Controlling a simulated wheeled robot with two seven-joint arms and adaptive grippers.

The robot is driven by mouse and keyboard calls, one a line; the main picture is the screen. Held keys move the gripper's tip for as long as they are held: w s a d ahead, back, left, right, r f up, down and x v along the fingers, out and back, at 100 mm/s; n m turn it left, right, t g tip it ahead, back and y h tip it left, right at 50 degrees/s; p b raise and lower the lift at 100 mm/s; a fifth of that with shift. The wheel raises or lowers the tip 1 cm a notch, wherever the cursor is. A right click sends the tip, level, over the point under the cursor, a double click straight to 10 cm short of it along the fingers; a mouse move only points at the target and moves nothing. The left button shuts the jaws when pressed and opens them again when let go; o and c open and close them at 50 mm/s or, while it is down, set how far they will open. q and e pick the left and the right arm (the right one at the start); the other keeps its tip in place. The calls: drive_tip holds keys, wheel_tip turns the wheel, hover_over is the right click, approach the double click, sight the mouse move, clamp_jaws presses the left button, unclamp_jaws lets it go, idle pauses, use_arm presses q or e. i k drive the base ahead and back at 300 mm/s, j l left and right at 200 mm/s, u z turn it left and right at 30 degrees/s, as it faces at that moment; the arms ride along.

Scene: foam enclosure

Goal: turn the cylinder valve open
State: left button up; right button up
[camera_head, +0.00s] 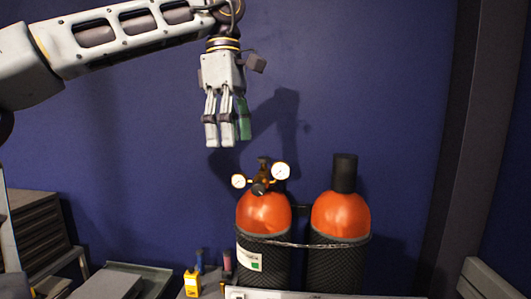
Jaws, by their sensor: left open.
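Two orange-topped gas cylinders in dark mesh sleeves stand side by side, held by a chain. The left cylinder (264,213) carries a brass valve and regulator (261,186) with two round white gauges. The right cylinder (340,215) has a dark cap (344,173) on top. My left gripper (226,143) hangs fingers down above and slightly left of the valve, with a clear gap between them. It is open and holds nothing. My right gripper is not in view.
A blue wall (390,100) stands behind the cylinders, with a dark post (473,140) at right. A drawer cabinet (38,232) stands at lower left. A small yellow item (192,283) and other small items stand left of the cylinders. The space around my left gripper is free.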

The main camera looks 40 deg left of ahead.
sight(261, 159)
drive_tip(key=i+j, duration=1)
drive_tip(key=i, duration=0.25)
